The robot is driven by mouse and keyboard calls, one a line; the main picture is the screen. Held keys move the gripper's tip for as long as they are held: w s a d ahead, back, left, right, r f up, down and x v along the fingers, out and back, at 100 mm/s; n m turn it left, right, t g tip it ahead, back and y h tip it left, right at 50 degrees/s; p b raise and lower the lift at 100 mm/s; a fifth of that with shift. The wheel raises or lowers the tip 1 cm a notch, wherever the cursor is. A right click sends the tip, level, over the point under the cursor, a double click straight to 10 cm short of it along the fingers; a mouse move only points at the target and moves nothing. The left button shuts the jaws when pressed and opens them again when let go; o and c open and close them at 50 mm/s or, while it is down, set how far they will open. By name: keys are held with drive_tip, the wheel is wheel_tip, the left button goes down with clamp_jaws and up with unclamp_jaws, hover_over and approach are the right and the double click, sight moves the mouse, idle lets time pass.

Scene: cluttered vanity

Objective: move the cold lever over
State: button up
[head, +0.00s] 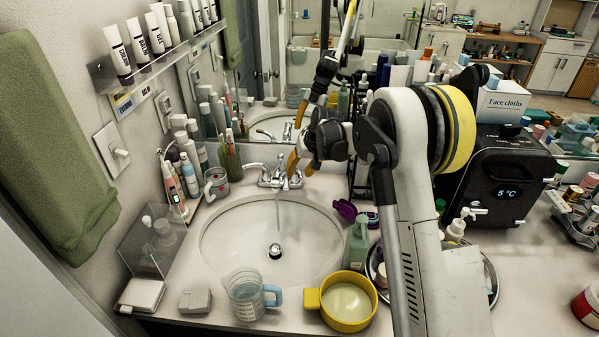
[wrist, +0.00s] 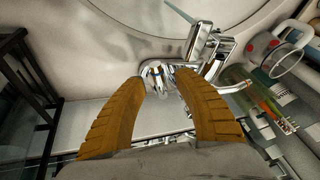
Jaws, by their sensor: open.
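The chrome faucet (head: 277,174) stands behind the sink, with a stream (head: 278,212) running from its spout. Its left lever (head: 254,166) is in plain view in the head view. The right-hand lever is partly hidden by my gripper (head: 302,163). In the wrist view my gripper (wrist: 160,78) is open, its two orange fingers spread. The chrome handle (wrist: 156,72) on that side shows between and just beyond the fingertips. The faucet body (wrist: 198,45) lies to the right of it. I cannot tell whether a finger touches the handle, nor read any hot or cold mark.
The white sink (head: 225,248) is in front of the faucet. A clear measuring cup (head: 246,296), a yellow pot (head: 348,304) and a green pump bottle (head: 357,243) stand around its front and right. A mug (head: 216,184) and several tubes and bottles crowd the left back. The mirror is close behind.

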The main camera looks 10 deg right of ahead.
clamp_jaws()
drive_tip(key=n, duration=0.1)
drive_tip(key=d+n+g+y, duration=0.1)
drive_tip(key=n, duration=0.1)
drive_tip(key=d+n, duration=0.1)
drive_tip(key=shift+w+n+y+p, duration=0.3)
drive_tip(key=shift+n+p, duration=0.1)
drive_tip(key=shift+o, duration=0.4)
unclamp_jaws()
